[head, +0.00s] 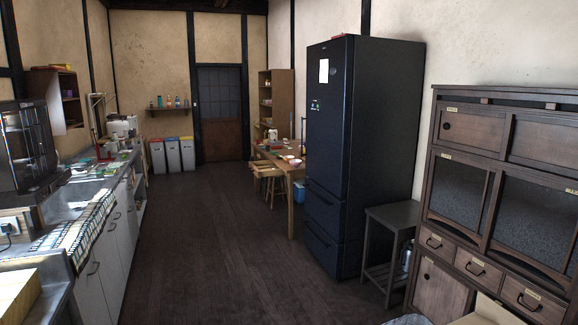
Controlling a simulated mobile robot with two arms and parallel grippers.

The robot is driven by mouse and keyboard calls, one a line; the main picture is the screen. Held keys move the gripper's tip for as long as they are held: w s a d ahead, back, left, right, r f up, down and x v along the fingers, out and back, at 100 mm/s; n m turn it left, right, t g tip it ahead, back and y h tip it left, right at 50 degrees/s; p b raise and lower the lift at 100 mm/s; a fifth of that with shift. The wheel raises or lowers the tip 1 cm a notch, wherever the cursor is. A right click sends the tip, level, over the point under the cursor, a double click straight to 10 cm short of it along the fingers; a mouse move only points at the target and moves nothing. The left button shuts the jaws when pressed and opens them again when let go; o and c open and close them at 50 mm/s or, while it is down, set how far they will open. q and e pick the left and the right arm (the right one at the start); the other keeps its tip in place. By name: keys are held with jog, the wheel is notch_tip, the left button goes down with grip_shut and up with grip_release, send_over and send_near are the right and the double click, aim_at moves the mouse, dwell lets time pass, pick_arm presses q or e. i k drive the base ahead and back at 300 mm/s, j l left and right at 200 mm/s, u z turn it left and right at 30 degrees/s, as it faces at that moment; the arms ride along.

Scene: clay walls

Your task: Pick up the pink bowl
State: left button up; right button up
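Small bowl-like items stand on the wooden table (268,152) past the fridge, far from me. One of them, a small pale, pinkish bowl (295,161), is near the table's right end. It is too small to tell its colour for certain. The fridge hides part of the table's right side. Neither of my grippers shows in the head view.
A dark floor aisle (210,240) runs clear to the far door (221,110). A tall black fridge (350,150) and a small side table (392,215) stand on the right, before a wooden cabinet (500,190). A sink counter (75,200) lines the left. Stools (268,178) stand by the table.

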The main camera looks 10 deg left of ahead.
aim_at(295, 164)
jog(key=u, duration=0.3)
jog(key=i, duration=4.1)
jog(key=i+z, duration=0.15)
jog(key=i, duration=0.95)
jog(key=i+j+z, duration=0.1)
jog(key=i, duration=0.95)
jog(key=i+j+z, duration=0.2)
jog(key=z, duration=0.15)
jog(key=i+j+z, duration=0.1)
jog(key=z, duration=0.15)
